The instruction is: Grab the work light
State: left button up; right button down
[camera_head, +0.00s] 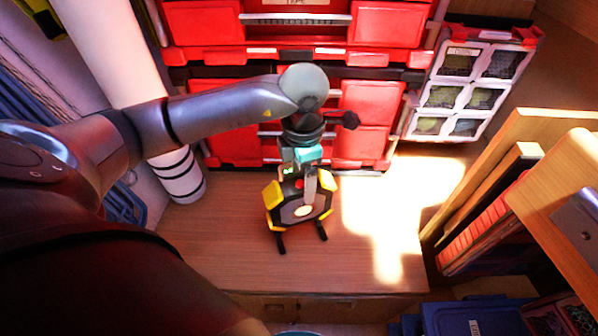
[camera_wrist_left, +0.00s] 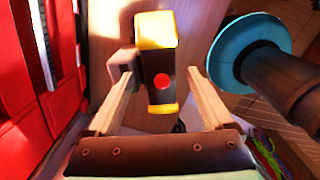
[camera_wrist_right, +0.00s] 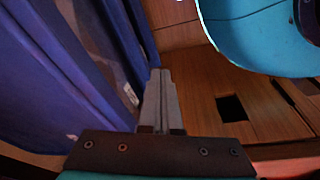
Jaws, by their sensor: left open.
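The work light (camera_head: 299,211), black and yellow with a round lit face, stands upright on short legs on the wooden cabinet top. My left gripper (camera_head: 300,178) points down at it from above and behind, and one finger shows in front of its upper part. In the left wrist view, the work light (camera_wrist_left: 158,62) shows its yellow end and a red button between the spread fingers of my left gripper (camera_wrist_left: 160,78). Whether the fingers touch it I cannot tell. In the right wrist view, my right gripper (camera_wrist_right: 160,78) has its fingers together, with nothing seen between them.
Red drawers (camera_head: 365,105) stand right behind the light. A white cylinder with black bands (camera_head: 178,176) is at the left. A bookshelf-like wooden rack (camera_head: 500,190) is at the right. The sunlit cabinet top (camera_head: 385,210) right of the light is clear. Blue folds (camera_wrist_right: 60,80) hang left of my right gripper.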

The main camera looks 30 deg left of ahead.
pick_arm(q)
grip_shut()
dwell(0.6)
dwell(0.7)
jog(key=shift+w+r, duration=0.1)
jog(key=shift+r, duration=0.05)
